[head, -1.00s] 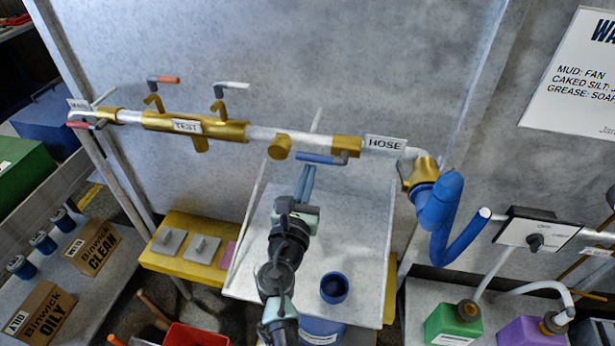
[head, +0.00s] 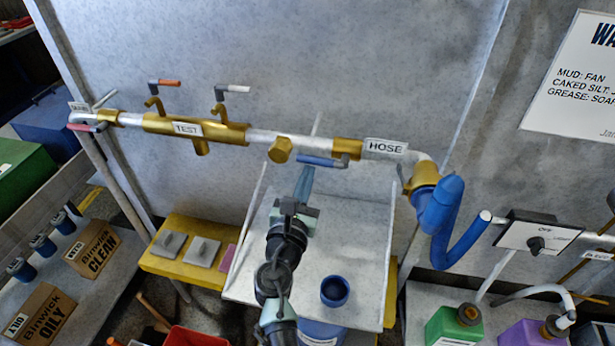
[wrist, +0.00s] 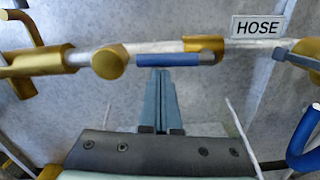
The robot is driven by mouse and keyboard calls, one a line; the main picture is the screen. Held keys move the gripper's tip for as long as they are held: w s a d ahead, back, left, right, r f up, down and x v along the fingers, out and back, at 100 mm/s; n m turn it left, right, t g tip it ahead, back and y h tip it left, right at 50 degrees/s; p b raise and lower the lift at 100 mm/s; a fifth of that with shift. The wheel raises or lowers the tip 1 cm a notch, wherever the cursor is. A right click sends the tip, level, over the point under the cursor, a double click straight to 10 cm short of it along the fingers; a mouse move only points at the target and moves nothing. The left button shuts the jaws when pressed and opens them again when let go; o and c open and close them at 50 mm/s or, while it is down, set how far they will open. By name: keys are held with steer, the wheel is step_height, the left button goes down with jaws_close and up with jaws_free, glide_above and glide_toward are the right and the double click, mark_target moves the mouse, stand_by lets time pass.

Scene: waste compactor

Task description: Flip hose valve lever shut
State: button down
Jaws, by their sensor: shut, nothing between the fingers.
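The hose valve has a blue lever (head: 322,162) that lies level along the pipe, pointing left from the brass valve body (head: 348,149), left of the HOSE label (head: 385,147). The lever also shows in the wrist view (wrist: 168,60), just in front of the pipe. My gripper (head: 306,170) is shut and empty. Its fingertips (wrist: 160,75) are just below the lever, near its middle in the wrist view. I cannot tell whether they touch it.
A brass stub (head: 280,150) sticks out left of the lever. The TEST fitting (head: 187,129) with two hooks is farther left. A blue hose (head: 450,225) hangs at the right. A grey tray (head: 370,235) with a blue cup (head: 335,291) lies below.

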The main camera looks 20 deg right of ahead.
steer(key=shift+r, duration=0.25)
step_height(320, 180, up, 2)
steer(key=m, duration=0.3)
steer(key=shift+w+m, duration=0.1)
steer(key=shift+m, duration=0.2)
steer(key=s+d+r+m, duration=0.1)
steer(key=d+r+m, duration=0.1)
steer(key=m, duration=0.4)
steer(key=s+d+r+m+g, duration=0.1)
steer(key=d+r+m, duration=0.1)
steer(key=m, duration=0.5)
steer(key=shift+s+r+m, duration=0.3)
steer(key=shift+s+r, duration=0.1)
steer(key=shift+r, duration=0.4)
steer(key=shift+b, duration=0.3)
